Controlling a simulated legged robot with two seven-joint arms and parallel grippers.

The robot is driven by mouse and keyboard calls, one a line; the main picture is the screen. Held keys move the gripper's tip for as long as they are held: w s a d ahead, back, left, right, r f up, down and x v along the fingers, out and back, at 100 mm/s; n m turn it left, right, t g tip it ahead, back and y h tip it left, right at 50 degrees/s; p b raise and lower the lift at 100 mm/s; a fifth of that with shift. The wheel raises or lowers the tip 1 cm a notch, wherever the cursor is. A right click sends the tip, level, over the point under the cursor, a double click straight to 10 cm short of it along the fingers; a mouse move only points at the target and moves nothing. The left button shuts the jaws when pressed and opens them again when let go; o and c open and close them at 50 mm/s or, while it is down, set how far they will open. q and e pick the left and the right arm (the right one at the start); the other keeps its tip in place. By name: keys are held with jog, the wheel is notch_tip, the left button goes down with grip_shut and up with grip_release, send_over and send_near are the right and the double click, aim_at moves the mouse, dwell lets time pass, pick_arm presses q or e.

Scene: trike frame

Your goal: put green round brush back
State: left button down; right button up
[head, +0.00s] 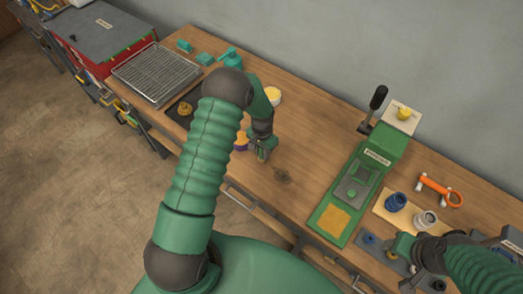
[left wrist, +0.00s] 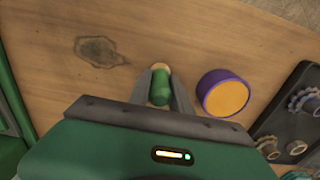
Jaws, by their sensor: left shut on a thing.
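The green round brush (left wrist: 160,90) shows in the left wrist view as a short green body with a tan end, between the two fingertips of my left gripper (left wrist: 160,86). My left gripper is shut on it, low over the wooden bench. In the head view my left gripper (head: 261,153) is beside a purple and orange round piece, and the brush is hard to make out there. My right gripper (head: 401,246) is at the lower right, and its jaws are not clear.
The purple and orange piece (left wrist: 224,93) stands close to my left gripper. A dark tray (left wrist: 292,120) with gears lies beyond it. A green press (head: 362,185) stands to the right. A wire rack (head: 155,72) is at the far left. Bare bench (head: 300,150) lies between.

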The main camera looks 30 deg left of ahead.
pick_arm(q)
jog(key=shift+d+f, duration=0.1)
jog(key=shift+f, duration=0.15)
jog(key=c, duration=1.4)
grip_release()
jog(key=shift+o, duration=1.2)
jog(key=shift+a, duration=0.55)
jog(key=shift+r, duration=0.25)
jog(key=r, duration=0.2)
jog(key=r+b, duration=0.1)
jog(key=r, duration=0.4)
jog(key=shift+w+d+r+b, duration=0.1)
jog(key=shift+w+d+b, duration=0.05)
jog(key=shift+d+b, duration=0.2)
jog(key=r, duration=0.5)
jog(key=shift+s+d+r, duration=0.25)
jog(key=shift+s+d, duration=0.05)
jog(key=shift+s, duration=0.1)
jog(key=s+d+r+t, duration=0.1)
jog(key=s+d+r, duration=0.2)
jog(key=s+d, duration=0.2)
jog(key=s+d+r+n+t, duration=0.1)
jog(key=s+d+r, duration=0.2)
jog(key=s+d, duration=0.3)
jog(key=shift+s+r+t, duration=0.15)
jog(key=shift+s+t, duration=0.15)
jog(key=shift+s, duration=1.85)
pick_arm(e)
jog(key=shift+x, duration=1.15)
